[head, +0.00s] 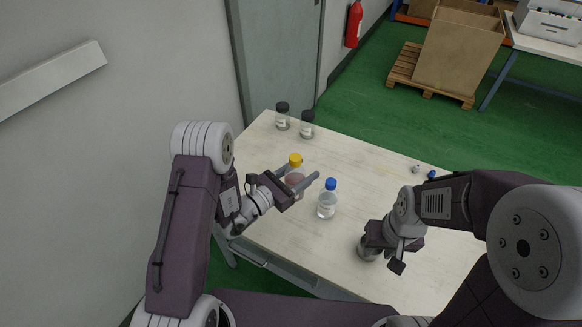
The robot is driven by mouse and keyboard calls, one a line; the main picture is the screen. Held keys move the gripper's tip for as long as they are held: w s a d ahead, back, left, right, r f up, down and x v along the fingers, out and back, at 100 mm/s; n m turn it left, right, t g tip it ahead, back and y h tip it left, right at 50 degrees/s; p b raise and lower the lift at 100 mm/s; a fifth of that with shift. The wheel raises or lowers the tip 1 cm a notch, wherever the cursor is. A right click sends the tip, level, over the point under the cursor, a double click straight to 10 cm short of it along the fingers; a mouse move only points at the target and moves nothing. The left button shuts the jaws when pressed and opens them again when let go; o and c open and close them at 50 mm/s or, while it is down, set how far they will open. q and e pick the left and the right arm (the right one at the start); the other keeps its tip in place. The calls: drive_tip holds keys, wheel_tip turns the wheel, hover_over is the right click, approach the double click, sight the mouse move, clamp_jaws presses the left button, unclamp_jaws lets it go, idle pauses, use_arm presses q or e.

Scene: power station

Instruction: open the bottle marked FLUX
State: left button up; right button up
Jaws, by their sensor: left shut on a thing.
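A clear bottle with a yellow cap and reddish contents (295,180) stands on the table, upright. My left gripper (298,177) is shut on it, one finger on each side below the cap. The cap is on. A clear bottle with a blue cap (327,205) stands just to its right, apart from the gripper. Two dark-capped bottles (282,116) (307,125) stand at the far left corner. My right gripper (385,253) is low over the table's right front, beside a glass container (367,249) whose top it hides. The labels are too small to read, so I cannot tell which is FLUX.
Small white and blue items (424,172) lie at the table's right back edge. The middle and back of the pale table (365,165) are clear. A wall is at left; a cardboard box (458,50) on a pallet stands beyond.

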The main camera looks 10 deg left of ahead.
use_arm(q)
drive_tip(key=shift+s+d+r, duration=0.4)
drive_tip(key=shift+s, duration=0.05)
drive_tip(key=o, duration=0.5)
clamp_jaws()
